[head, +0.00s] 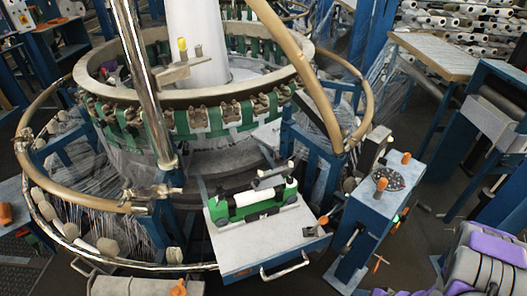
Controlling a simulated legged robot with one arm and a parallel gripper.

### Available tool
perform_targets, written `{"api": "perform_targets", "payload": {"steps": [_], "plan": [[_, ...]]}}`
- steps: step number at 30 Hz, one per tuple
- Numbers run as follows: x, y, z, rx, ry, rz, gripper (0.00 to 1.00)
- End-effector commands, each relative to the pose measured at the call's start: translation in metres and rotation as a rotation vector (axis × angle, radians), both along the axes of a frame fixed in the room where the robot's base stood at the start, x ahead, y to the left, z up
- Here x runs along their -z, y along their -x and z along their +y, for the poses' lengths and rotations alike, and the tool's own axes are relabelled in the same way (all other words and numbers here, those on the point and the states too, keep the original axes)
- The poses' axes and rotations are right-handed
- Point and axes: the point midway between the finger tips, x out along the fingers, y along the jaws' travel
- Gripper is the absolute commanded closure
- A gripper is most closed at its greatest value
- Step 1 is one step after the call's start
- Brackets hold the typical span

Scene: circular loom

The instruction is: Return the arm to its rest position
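I do not make out my gripper or its fingertips in the head view. A grey and purple bulky shape fills the lower right corner; I cannot tell whether it is part of my arm. The circular loom (215,88), with a pale ring top and green and white parts around it, fills the left and middle. A green shuttle-like piece with a white roll (252,197) lies on a grey tray table (255,245) in front of the loom.
A blue control stand (370,208) with orange knobs is right of the tray. A curved tan rail (300,65) runs around the loom. A wooden-topped table (435,52) and racks of white rolls (455,18) stand at the back right. Dark floor shows between them.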

Motion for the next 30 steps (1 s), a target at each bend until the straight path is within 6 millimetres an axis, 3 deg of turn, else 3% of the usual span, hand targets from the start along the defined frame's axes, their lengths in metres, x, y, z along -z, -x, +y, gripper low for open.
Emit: {"api": "perform_targets", "payload": {"steps": [6,10,15,19,23,30], "plan": [[-0.047,-0.02,-0.066,-0.05,0.352,0.112,0.56],[-0.088,-0.031,-0.092,-0.059,0.524,0.173,0.56],[-0.149,-0.037,-0.107,-0.052,0.697,0.254,0.56],[-0.197,-0.036,-0.104,-0.04,0.79,0.311,0.56],[-0.241,-0.03,-0.088,-0.029,0.845,0.364,0.56],[-0.309,-0.003,-0.033,-0.036,0.859,0.452,0.56]]}}
